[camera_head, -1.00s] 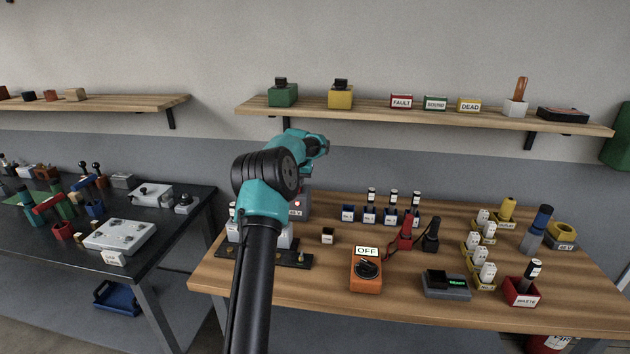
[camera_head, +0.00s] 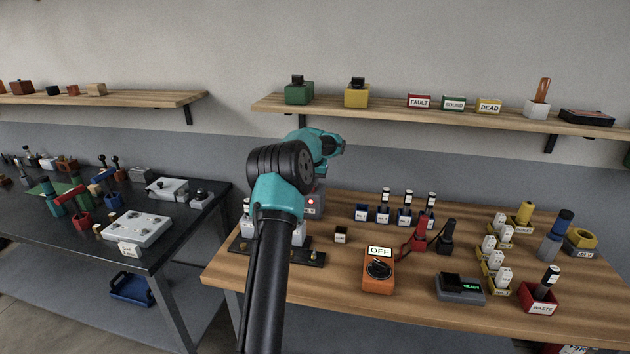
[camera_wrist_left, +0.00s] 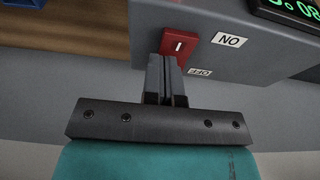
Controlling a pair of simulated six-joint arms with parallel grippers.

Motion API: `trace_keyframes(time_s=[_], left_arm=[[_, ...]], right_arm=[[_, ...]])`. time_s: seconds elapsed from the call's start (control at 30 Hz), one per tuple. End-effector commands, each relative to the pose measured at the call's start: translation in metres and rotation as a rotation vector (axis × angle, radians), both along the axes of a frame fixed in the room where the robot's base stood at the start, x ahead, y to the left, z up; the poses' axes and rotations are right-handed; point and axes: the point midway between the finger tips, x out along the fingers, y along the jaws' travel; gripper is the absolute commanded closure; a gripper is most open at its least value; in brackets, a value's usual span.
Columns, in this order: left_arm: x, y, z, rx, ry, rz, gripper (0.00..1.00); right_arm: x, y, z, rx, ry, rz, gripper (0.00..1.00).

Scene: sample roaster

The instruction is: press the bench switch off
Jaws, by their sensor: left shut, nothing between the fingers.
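The bench switch (camera_wrist_left: 181,43) is a small red rocker with a white mark, set in the face of a grey box (camera_wrist_left: 147,32) in the left wrist view. One label beside it reads ON, upside down in this view (camera_wrist_left: 229,40); the OFF label (camera_wrist_left: 200,72) is lower. My left gripper (camera_wrist_left: 166,60) is shut and empty, its fingertips right at the rocker's lower edge in the picture; I cannot tell if they touch. In the head view a grey box with a red spot (camera_head: 314,203) is partly hidden behind my left arm, and the fingertips are hidden.
A green-lit display (camera_wrist_left: 292,10) sits beside the switch in the left wrist view. On the wooden bench (camera_head: 330,290) stand an orange meter reading OFF (camera_head: 378,284), a dark rail (camera_head: 308,258), red and black probes, and a red waste bin (camera_head: 538,303). A shelf (camera_head: 440,112) runs above.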

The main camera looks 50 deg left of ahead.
Motion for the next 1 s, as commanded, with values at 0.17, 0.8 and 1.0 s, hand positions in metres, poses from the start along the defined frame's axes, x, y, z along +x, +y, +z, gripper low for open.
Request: trace_keyframes(time_s=[0.17,0.8,1.0], left_arm=[[-0.001,-0.001,-0.005,-0.006,0.008,0.000,1.00],[-0.018,-0.015,0.076,0.000,-0.001,0.001,1.00],[-0.029,-0.023,0.110,0.002,-0.002,0.001,1.00]], right_arm=[[0.000,0.000,0.000,0.000,0.000,0.000,0.48],[0.000,0.000,0.000,0.000,0.000,0.000,0.48],[0.000,0.000,0.000,0.000,0.000,0.000,0.48]])
